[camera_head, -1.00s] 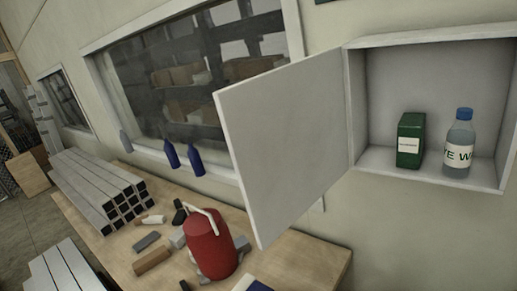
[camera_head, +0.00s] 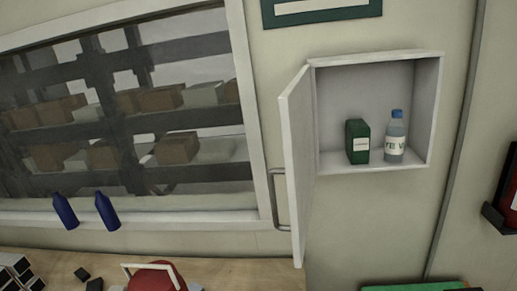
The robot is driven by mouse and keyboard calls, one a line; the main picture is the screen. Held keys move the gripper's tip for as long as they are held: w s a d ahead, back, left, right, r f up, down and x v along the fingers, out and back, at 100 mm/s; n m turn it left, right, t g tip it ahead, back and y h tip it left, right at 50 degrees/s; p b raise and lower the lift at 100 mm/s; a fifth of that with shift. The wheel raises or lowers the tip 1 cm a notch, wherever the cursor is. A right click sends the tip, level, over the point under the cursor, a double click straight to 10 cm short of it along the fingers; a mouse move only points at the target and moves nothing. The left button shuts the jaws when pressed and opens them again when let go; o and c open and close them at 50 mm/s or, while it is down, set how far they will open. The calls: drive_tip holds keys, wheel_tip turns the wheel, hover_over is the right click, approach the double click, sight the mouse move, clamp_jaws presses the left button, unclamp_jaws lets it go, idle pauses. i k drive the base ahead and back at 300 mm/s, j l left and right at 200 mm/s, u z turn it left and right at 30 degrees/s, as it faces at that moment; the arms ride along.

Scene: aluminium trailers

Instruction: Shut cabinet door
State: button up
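A white wall cabinet (camera_head: 434,110) hangs on the wall right of the middle. Its door (camera_head: 301,165) is hinged on the left side and stands wide open, seen nearly edge-on and pointing out from the wall. A grey bar handle (camera_head: 279,199) shows on the door's left, outer face. Inside the cabinet stand a green box (camera_head: 357,142) and a clear bottle with a blue cap (camera_head: 395,138). My gripper is not in view, so its state and its distance from the door do not show.
A window (camera_head: 255,120) is left of the door, with two blue bottles (camera_head: 107,211) by its sill. Below is a wooden workbench (camera_head: 235,272) with a red container (camera_head: 157,277). A green object (camera_head: 415,287) is at the bottom right, and a dark bracket with a red item (camera_head: 497,219) at the right edge.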

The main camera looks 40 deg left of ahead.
sight(295, 102)
drive_tip(key=j, duration=0.75)
drive_tip(key=i+j, duration=0.15)
drive_tip(key=j, duration=0.65)
drive_tip(key=u, duration=0.2)
